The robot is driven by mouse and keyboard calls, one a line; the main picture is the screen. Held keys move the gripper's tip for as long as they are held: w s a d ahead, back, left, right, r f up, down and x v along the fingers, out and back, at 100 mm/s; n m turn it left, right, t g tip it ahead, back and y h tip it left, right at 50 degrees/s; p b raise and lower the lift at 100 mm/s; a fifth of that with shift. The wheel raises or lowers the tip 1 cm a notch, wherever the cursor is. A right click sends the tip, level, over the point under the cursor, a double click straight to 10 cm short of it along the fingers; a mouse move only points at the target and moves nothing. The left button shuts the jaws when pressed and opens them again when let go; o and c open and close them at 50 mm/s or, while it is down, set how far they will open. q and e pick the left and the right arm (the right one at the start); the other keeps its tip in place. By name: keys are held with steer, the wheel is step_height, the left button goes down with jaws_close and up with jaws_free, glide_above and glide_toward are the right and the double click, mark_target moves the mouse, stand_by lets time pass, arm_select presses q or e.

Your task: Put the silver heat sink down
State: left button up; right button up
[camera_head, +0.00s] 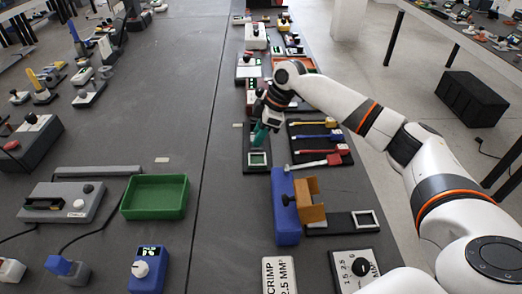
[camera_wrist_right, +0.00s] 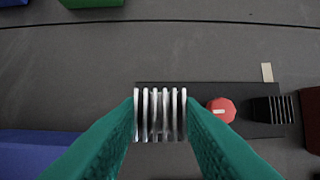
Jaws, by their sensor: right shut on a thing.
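The silver heat sink (camera_wrist_right: 160,115) has upright parallel fins and is held between the teal fingertips of my right gripper (camera_wrist_right: 160,122) in the right wrist view. A dark base plate (camera_wrist_right: 185,90) shows behind it, and the heat sink overlaps the plate's left end. I cannot tell whether the heat sink touches the plate. In the head view my right gripper (camera_head: 262,132) is over a narrow dark plate with a pale square frame (camera_head: 257,159) at its near end. The heat sink is not clearly visible there. My left gripper is not in view.
A red knob (camera_wrist_right: 221,110) and a black ribbed block (camera_wrist_right: 273,109) are at the plate's right in the wrist view. In the head view, a blue block (camera_head: 284,210) stands nearer, a tool tray (camera_head: 330,127) lies to the right, and a green tray (camera_head: 155,197) lies left. Bare tabletop (camera_head: 190,90) is left of the gripper.

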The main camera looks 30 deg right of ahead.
mark_target(260, 160)
steer(key=shift+f, duration=2.9)
steer(key=shift+f, duration=0.15)
steer(key=o, duration=1)
steer(key=shift+o, duration=0.2)
steer(key=v, duration=1.2)
